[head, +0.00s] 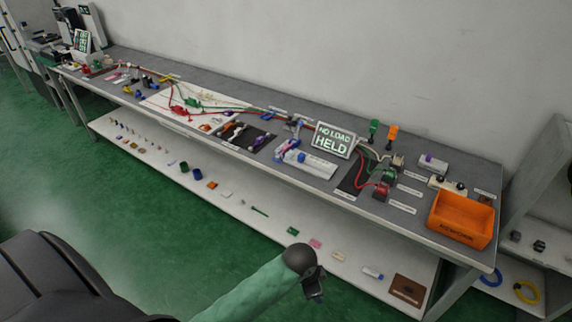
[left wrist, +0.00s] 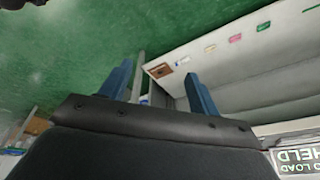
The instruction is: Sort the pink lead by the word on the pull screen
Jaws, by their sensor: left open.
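The pull screen (head: 333,141) stands on the bench and reads "NO LOAD HELD". Part of it also shows at the lower right edge of the left wrist view (left wrist: 296,159). No lead can be clearly picked out as pink. A red lead (head: 363,172) curves beside the screen, and other red and green leads lie further left. My left gripper (head: 314,291) is in front of the bench, apart from everything on it. In the left wrist view its two blue fingers (left wrist: 160,85) are spread with nothing between them. My right gripper is out of view.
An orange bin (head: 461,220) stands at the bench's right end. Red and green plugs or reels (head: 385,182) sit left of it. The lower shelf (head: 240,203) holds small items and a brown panel (head: 407,290). The green floor in front is clear.

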